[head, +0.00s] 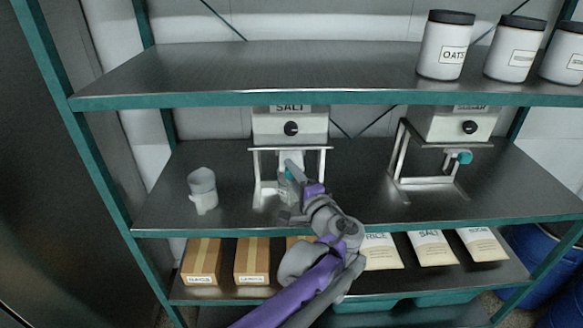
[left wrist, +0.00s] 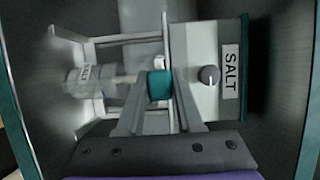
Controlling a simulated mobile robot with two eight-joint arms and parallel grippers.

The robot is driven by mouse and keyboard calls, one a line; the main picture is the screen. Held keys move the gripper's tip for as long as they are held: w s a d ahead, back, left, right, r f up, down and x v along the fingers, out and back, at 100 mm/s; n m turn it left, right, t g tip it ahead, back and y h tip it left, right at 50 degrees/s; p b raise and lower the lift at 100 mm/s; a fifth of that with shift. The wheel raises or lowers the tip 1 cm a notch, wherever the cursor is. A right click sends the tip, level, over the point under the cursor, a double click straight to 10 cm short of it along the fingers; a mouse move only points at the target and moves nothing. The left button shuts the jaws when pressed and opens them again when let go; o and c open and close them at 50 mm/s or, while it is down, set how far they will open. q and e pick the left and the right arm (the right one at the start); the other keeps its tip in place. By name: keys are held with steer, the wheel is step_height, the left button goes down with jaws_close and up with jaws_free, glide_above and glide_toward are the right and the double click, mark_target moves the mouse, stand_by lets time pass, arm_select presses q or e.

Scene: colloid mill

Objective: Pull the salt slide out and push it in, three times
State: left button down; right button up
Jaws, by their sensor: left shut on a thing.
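The salt dispenser (head: 290,125) is a light grey box with a dark dial and a SALT label, held on a metal stand on the middle shelf. In the left wrist view the dispenser (left wrist: 207,75) appears turned sideways. Its slide ends in a teal knob (left wrist: 160,86). My left gripper (head: 291,174) is in front of the stand, and in the left wrist view its fingers (left wrist: 158,92) are shut on the knob. How far the slide is out is unclear. A container labelled SALT (left wrist: 84,80) stands below the dispenser. My right gripper is not in view.
A second dispenser (head: 452,122) with a teal knob (head: 464,158) stands to the right. A pale scoop or cup (head: 202,190) is on the shelf at left. The upper shelf (head: 250,72) is above; boxes and bags are below. Bare shelf lies between the dispensers.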

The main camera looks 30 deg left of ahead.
arm_select(q)
steer(key=c, duration=0.6)
jaws_free()
steer(key=shift+o, duration=0.2)
steer(key=v, duration=1)
steer(key=shift+s+d+b, duration=0.2)
steer(key=shift+d+b, duration=0.1)
steer(key=shift+b, duration=0.05)
